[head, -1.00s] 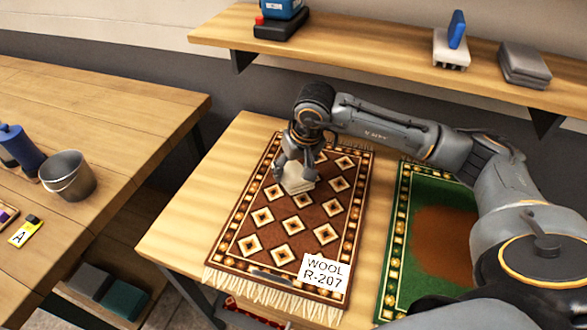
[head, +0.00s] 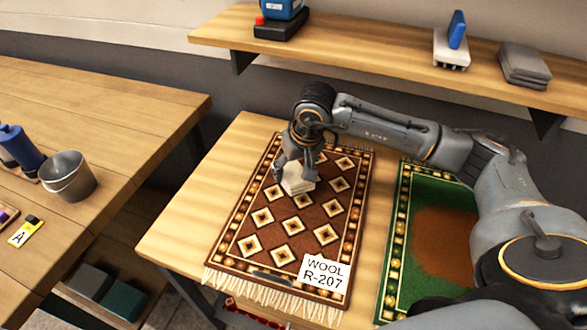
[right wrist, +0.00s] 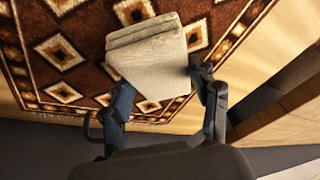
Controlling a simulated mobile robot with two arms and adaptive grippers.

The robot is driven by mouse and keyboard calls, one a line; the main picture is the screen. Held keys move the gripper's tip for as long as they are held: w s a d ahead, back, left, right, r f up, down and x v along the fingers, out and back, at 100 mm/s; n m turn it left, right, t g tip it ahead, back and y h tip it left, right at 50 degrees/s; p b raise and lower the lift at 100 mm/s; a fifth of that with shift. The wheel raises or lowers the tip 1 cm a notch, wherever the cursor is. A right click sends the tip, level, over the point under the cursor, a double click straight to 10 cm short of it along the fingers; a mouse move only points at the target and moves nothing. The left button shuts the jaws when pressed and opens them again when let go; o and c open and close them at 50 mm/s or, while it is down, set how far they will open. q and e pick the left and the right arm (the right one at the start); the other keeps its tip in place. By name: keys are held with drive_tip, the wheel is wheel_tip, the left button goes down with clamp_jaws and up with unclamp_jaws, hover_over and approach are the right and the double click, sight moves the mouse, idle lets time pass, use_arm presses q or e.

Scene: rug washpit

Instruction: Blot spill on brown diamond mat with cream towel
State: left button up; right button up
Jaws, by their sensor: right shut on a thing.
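The brown diamond mat (head: 282,222) lies flat on the wooden table, with cream diamonds, a patterned border and fringe. A white tag reading "WOOL R-207" lies at its near right corner. My right gripper (head: 296,172) is over the far half of the mat, pointing down, shut on the folded cream towel (head: 299,181). In the right wrist view the towel (right wrist: 150,58) sits between the two fingers (right wrist: 165,88), over the mat (right wrist: 60,52). I cannot tell whether the towel touches the mat. No spill shows clearly; the towel and gripper hide part of the mat. My left gripper is out of view.
A green mat (head: 403,235) with a large brown patch lies to the right, partly behind my right arm. A metal bucket (head: 68,178) and blue bottle (head: 20,148) stand on the left bench. A shelf (head: 370,57) at the back holds a brush, grey cloths and a blue container.

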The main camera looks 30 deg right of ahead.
drive_tip(key=shift+s+f, duration=0.1)
drive_tip(key=shift+r+p, duration=1.7)
drive_tip(key=shift+r, duration=1.85)
